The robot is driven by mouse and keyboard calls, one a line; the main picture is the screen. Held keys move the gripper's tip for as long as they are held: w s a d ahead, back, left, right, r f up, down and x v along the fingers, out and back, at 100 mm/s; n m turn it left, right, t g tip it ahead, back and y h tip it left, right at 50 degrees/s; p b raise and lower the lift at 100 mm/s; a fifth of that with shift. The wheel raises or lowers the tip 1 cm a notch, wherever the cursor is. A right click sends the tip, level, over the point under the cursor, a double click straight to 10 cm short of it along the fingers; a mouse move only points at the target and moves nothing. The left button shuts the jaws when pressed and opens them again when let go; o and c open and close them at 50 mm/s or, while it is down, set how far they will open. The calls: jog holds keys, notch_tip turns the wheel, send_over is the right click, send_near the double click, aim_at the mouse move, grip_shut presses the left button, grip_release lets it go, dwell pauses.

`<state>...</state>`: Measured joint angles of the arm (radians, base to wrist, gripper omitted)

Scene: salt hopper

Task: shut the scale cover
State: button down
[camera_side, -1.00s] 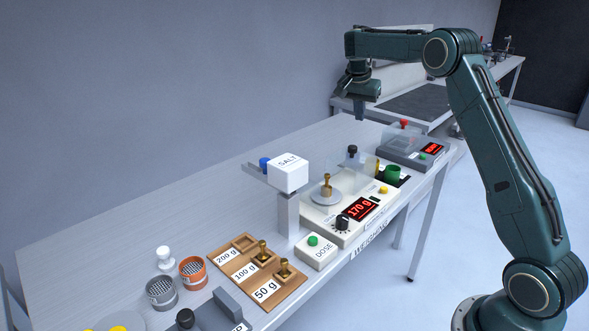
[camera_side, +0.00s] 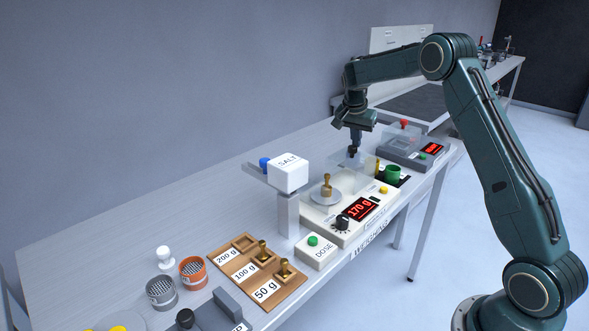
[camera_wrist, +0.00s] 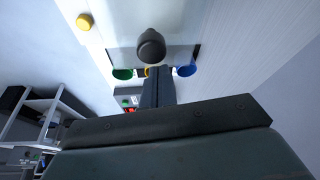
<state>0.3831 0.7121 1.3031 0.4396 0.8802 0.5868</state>
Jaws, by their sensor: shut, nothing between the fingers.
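The scale (camera_side: 318,213) is a cream box with a red display (camera_side: 360,208) reading 170 g. A brass weight (camera_side: 326,188) stands on its round pan (camera_side: 322,198). The clear scale cover (camera_side: 362,161) stands at the far right end of the scale, off the pan, so the pan is uncovered. Its dark knob (camera_wrist: 151,46) shows plainly in the wrist view, just beyond the fingertips. My gripper (camera_side: 355,139) is shut and empty, pointing down right at the knob. The side view does not show clearly whether they touch.
The white SALT hopper (camera_side: 288,174) rises left of the scale. A green cup (camera_side: 393,173) and a second device with a clear lid and red knob (camera_side: 404,125) lie to the right. A wooden weight tray (camera_side: 262,293) and sieves (camera_side: 193,273) are in front left.

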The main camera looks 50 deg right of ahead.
jog(key=shift+a, duration=0.3)
jog(key=a, duration=1.3)
jog(key=shift+d, duration=0.15)
